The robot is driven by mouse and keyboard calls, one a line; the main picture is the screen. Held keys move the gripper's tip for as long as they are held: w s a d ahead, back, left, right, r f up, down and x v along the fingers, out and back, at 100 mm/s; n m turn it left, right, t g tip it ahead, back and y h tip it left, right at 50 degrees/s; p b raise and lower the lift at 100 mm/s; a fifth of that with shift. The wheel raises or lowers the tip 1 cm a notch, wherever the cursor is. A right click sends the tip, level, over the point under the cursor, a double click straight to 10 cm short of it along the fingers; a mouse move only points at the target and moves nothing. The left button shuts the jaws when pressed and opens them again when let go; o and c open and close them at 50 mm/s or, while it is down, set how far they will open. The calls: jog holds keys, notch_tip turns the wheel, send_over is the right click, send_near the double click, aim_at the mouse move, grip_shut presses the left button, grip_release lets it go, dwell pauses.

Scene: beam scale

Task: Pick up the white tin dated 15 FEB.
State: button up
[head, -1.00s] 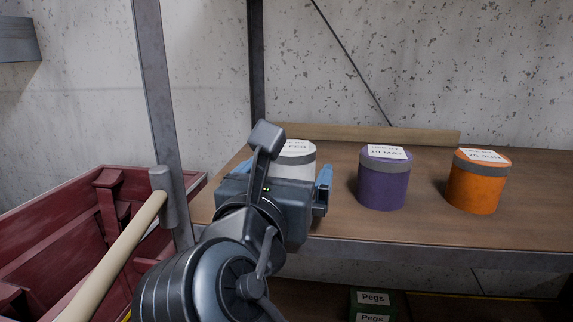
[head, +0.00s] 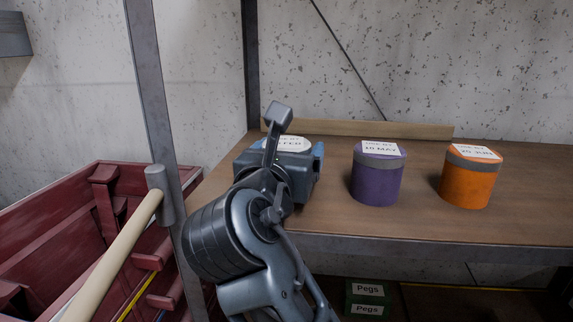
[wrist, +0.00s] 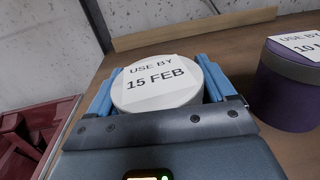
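The white tin (wrist: 165,92) has a round white lid with a label reading USE BY 15 FEB. It stands on the shelf board, and in the head view its lid (head: 293,144) shows just beyond my gripper, which hides its body. My gripper (wrist: 158,66) has its blue fingers on either side of the tin, open, with little room between fingers and tin. I cannot see clear contact. In the head view my gripper (head: 284,150) lies level over the board, pointing towards the wall.
A purple tin (head: 377,176) stands right of the white tin, and an orange tin (head: 471,178) further right. A wooden strip (head: 360,130) runs along the back. A shelf post (head: 158,110), a hammer (head: 160,190) and a red crate (head: 60,190) are at left.

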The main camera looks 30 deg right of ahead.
jog(key=c, duration=0.8)
jog(key=shift+r, duration=0.1)
jog(key=shift+c, duration=0.2)
